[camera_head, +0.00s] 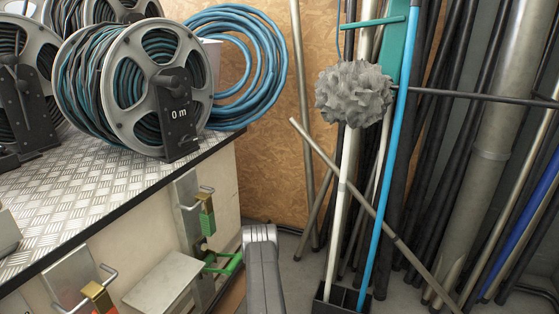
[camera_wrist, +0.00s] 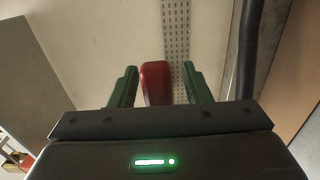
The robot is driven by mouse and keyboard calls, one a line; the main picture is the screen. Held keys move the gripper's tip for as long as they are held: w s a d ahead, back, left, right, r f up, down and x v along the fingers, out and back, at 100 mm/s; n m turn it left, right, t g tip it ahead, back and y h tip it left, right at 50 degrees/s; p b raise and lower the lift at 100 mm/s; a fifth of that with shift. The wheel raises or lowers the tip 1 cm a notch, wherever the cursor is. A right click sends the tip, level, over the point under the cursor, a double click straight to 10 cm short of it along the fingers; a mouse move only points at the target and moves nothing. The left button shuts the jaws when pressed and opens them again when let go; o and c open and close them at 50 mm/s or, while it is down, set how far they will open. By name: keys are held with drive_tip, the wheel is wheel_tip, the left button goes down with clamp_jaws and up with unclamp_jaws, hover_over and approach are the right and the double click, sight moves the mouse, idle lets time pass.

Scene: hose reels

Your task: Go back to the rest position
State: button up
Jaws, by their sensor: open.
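My gripper (camera_wrist: 155,86) shows in the wrist view with its two dark green fingers apart. A red, rounded thing (camera_wrist: 156,80) shows in the gap between them, with space on its right and a narrower space on its left. I cannot tell its distance or whether a finger touches it. In the head view, a grey arm link of mine rises at the bottom middle. A bright green part (camera_head: 224,262) lies just left of it, by the cabinet front; I cannot tell if it is my gripper.
A bench (camera_head: 75,207) with a metal tread top carries several hose reels, one marked "0 m" (camera_head: 135,90). Blue hose (camera_head: 262,65) hangs on the wall behind. Poles and a grey duster (camera_head: 353,94) crowd the right. The wrist view shows a perforated strip (camera_wrist: 176,30) on a pale surface.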

drive_tip(key=p+v, duration=0.4)
drive_tip(key=v, duration=1)
drive_tip(key=w+a+r+n+b, duration=0.1)
drive_tip(key=w+a+b, duration=0.3)
drive_tip(key=a, duration=0.9)
drive_tip(key=shift+w+n, duration=0.4)
drive_tip(key=shift+w, duration=0.2)
